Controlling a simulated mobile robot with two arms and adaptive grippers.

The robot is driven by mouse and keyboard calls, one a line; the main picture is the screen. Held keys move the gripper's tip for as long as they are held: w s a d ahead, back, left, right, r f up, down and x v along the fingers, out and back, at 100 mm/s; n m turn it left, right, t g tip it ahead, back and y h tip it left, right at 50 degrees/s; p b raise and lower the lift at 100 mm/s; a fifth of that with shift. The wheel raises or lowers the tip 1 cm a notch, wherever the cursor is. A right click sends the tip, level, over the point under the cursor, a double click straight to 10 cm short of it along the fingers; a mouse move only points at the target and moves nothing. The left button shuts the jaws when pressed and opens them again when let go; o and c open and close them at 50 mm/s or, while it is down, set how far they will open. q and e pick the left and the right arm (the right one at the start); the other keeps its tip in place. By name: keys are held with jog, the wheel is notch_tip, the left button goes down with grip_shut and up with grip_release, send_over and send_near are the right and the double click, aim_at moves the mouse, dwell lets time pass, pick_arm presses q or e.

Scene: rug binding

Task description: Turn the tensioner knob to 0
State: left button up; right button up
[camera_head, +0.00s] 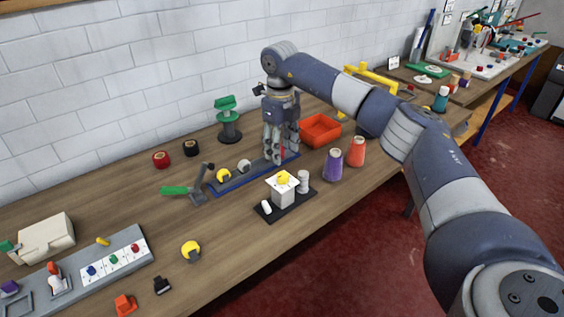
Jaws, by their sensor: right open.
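A white box with a yellow knob (283,178) on its top face stands on a small black base (272,213), with white cylinders beside it. This looks like the tensioner knob; its markings and pointer are too small to read. My right gripper (281,158) points down just behind it, over the right end of a blue rail (235,183). Its fingers are open, with something thin and red showing near them. The gripper looks apart from the knob. My left gripper is not in view.
A purple cone (333,165), an orange cone (358,152) and an orange tray (320,131) stand to the right. A grey lever with a green handle (174,190) stands left of the rail. A panel with coloured buttons (114,258) lies front left. Bare wood (240,240) shows in front.

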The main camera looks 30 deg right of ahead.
jog(key=shift+r, duration=1.6)
jog(key=shift+a+f, duration=0.1)
